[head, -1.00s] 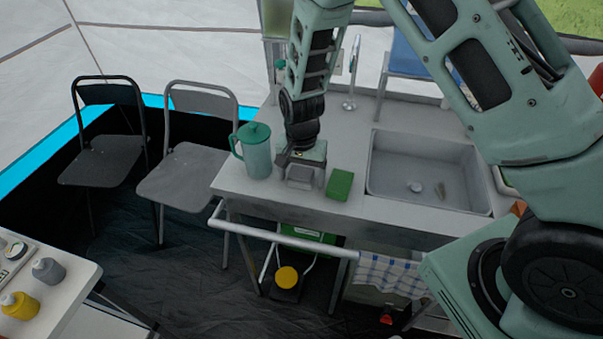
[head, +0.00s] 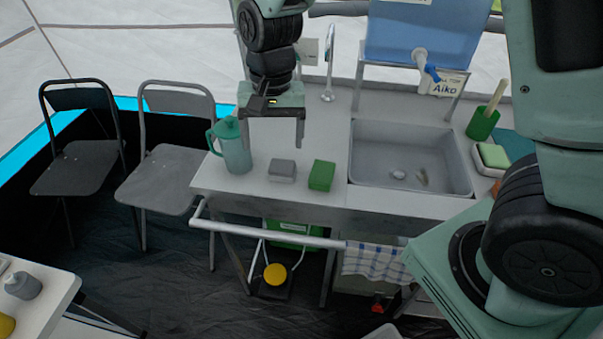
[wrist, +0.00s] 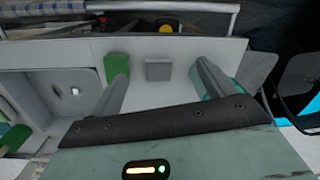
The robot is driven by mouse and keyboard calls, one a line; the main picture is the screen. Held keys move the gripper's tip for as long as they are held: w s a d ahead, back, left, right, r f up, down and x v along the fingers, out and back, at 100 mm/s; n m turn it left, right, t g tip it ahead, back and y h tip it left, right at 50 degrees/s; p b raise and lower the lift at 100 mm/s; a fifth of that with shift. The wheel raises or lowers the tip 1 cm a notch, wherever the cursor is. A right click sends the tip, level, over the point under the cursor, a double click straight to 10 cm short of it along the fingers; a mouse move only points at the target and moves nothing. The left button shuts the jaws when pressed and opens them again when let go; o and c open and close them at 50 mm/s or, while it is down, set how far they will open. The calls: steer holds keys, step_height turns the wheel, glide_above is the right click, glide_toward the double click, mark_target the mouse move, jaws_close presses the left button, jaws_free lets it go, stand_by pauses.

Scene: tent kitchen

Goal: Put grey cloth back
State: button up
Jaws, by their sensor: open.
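The grey cloth (head: 282,171) looks like a small grey block. It lies on the counter (head: 330,208) near the front edge, between the teal pitcher (head: 234,148) and a green block (head: 321,175). My gripper (head: 272,142) is open and empty, raised above the counter behind the cloth in the head view and apart from it. In the wrist view the cloth (wrist: 159,70) shows whole between the two spread fingers (wrist: 163,88), farther off than the fingertips. The right finger there partly covers the pitcher.
A sink (head: 410,160) is to the right. A checked towel (head: 372,262) hangs on the front rail (head: 270,236). A tap (head: 328,70) and a blue water container (head: 415,30) stand at the back. Two folding chairs are at the left.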

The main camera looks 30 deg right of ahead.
steer(key=s+a+r+n, duration=0.1)
steer(key=s+r+n, duration=0.1)
steer(key=s+n, duration=0.4)
steer(key=s+a+r+n, duration=0.1)
steer(key=s+r+n, duration=0.2)
steer(key=s, duration=1.2)
steer(key=n, duration=0.3)
steer(key=shift+s+a+r, duration=0.35)
steer(key=shift+s, duration=0.05)
